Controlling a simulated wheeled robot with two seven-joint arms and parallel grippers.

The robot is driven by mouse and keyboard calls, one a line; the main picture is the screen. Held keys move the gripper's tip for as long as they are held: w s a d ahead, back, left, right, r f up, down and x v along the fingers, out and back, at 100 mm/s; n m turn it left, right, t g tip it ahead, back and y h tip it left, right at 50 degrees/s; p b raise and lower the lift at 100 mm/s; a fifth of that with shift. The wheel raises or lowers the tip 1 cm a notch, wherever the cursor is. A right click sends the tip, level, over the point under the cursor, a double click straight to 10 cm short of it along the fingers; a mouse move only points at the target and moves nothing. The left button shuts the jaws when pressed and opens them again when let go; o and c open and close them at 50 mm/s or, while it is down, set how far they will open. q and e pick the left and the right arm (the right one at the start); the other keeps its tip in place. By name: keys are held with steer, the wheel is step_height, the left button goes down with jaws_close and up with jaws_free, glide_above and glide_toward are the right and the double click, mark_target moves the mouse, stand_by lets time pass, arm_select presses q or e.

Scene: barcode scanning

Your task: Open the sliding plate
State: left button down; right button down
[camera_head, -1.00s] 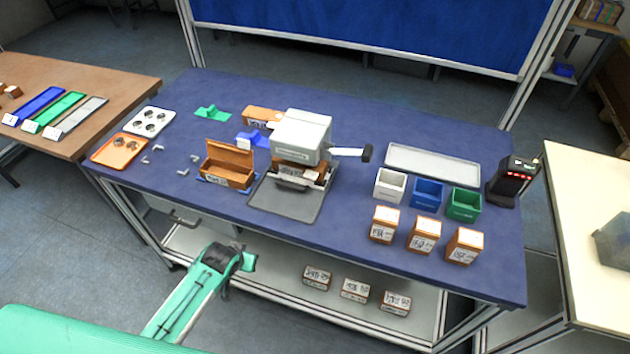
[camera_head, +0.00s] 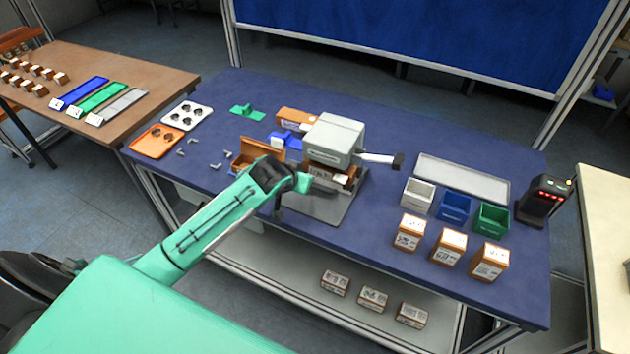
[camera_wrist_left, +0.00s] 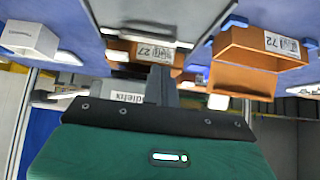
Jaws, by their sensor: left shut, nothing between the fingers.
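The grey box-shaped machine (camera_head: 334,138) stands mid-table with a lever on its right. An orange labelled box sits under its head, and it also shows in the wrist view (camera_wrist_left: 152,53). The flat grey plate (camera_head: 322,208) lies at the machine's front, partly hidden by my left wrist. In the wrist view the plate (camera_wrist_left: 165,14) fills the upper middle, with a pale handle bar (camera_wrist_left: 147,38) across its edge. My left gripper (camera_head: 278,210) is shut and empty at the plate's front left. Its fingers (camera_wrist_left: 161,82) point toward the handle; contact cannot be told. My right gripper is out of view.
An open orange box (camera_head: 262,153) stands just left of the machine, close to my left gripper. White (camera_head: 417,196), blue (camera_head: 454,205) and green (camera_head: 490,217) bins stand on the right, behind several orange boxes. A black scanner (camera_head: 543,198) stands at the right end.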

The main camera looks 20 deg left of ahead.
arm_select(q)
steer(key=p, duration=0.3)
glide_toward(317, 181)
steer(key=x, duration=0.4)
steer(key=shift+w+f, duration=0.2)
steer(key=shift+f, duration=0.05)
steer(key=shift+b, duration=0.3)
